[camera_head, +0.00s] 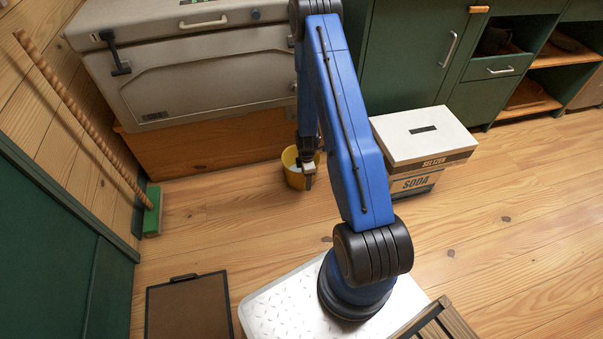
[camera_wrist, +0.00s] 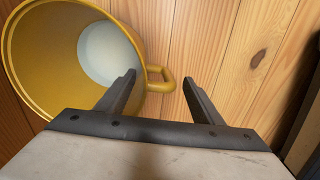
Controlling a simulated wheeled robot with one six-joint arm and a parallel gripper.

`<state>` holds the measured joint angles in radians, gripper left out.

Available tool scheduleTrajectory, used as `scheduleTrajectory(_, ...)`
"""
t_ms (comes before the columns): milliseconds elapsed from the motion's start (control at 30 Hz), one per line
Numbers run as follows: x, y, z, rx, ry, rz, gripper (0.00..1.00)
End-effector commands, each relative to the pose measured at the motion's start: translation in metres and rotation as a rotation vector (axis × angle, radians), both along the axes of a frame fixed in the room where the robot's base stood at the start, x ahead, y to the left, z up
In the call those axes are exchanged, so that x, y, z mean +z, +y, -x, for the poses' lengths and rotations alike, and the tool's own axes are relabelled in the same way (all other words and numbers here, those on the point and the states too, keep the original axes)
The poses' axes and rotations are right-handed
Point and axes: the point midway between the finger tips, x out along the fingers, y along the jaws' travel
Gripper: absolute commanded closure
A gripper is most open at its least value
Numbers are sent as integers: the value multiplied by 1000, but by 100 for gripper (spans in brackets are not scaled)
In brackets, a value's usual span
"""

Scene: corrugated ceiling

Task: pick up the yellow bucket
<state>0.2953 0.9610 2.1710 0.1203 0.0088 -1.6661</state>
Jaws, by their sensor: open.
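The yellow bucket (camera_head: 296,178) stands on the wooden floor, in front of the orange wooden base under the grey chest. In the wrist view the bucket (camera_wrist: 75,55) is at the upper left, seen from above with its pale inside bottom showing. Its side handle (camera_wrist: 161,79) points right and lies between the fingertips in that picture. My gripper (camera_wrist: 158,85) is open and empty, with one finger to each side of the handle. In the head view my gripper (camera_head: 308,177) is over the near right side of the bucket and hides part of it. Contact cannot be told.
A soda box (camera_head: 420,150) with a white lid stands right of my arm. The grey chest (camera_head: 200,75) is behind the bucket. A green broom (camera_head: 152,212) leans at the left wall. A brown mat-like panel (camera_head: 187,308) lies at the front left. Floor left of the bucket is clear.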

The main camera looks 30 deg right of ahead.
Motion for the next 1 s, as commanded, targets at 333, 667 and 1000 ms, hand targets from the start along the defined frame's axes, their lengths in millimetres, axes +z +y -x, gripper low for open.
scheduleTrajectory(333, -24, 0, 1, 0, 3, 3, 39)
scheduleTrajectory(667, -24, 0, 1, 1, 3, 3, 73)
scheduleTrajectory(1000, -24, 0, 1, 1, 4, 3, 100)
